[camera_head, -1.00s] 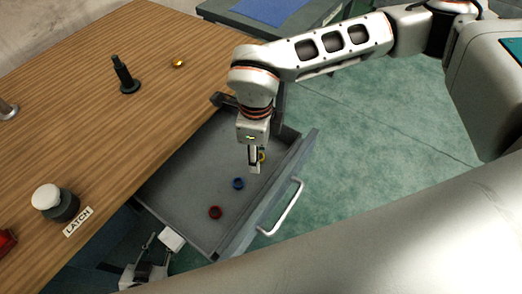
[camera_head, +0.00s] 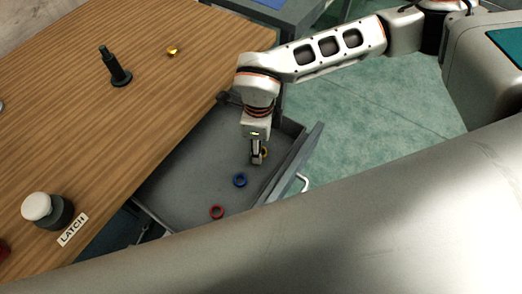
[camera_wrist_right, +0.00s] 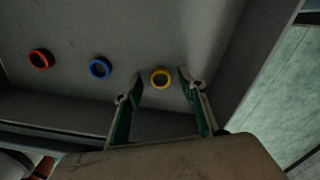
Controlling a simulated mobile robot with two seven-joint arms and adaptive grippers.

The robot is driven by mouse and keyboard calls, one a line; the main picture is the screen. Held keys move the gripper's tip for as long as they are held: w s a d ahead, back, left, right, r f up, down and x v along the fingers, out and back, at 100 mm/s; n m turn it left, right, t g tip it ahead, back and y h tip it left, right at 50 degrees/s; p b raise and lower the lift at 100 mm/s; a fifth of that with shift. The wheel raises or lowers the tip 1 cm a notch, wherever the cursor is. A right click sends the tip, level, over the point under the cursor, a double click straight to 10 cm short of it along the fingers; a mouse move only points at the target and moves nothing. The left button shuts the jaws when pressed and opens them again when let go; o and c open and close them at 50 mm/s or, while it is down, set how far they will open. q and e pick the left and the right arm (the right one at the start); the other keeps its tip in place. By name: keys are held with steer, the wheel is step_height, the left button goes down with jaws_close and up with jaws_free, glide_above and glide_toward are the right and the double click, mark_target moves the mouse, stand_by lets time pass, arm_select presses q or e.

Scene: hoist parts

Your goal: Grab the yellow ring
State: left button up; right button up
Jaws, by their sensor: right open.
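The yellow ring (camera_wrist_right: 160,78) lies on the drawer floor, near the drawer's front panel. In the right wrist view it sits between the fingertips of my right gripper, with a gap on either side. My right gripper (camera_head: 257,158) is open and points down into the drawer. In the head view the yellow ring (camera_head: 265,153) is partly hidden behind its fingers. I cannot tell how far the fingertips are above the floor. My left gripper is not in view; a large pale link of mine covers the lower part of the head view.
The open grey drawer (camera_head: 185,185) also holds a blue ring (camera_head: 240,180) and a red ring (camera_head: 216,212). The drawer handle (camera_head: 303,182) is partly covered. On the wooden table (camera_head: 120,130) stand a dark post (camera_head: 117,70), a white-topped knob (camera_head: 38,207) and a small gold object (camera_head: 172,51).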

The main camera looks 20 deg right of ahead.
steer(key=shift+f, duration=0.65)
steer(key=c, duration=0.8)
steer(key=shift+r, duration=0.1)
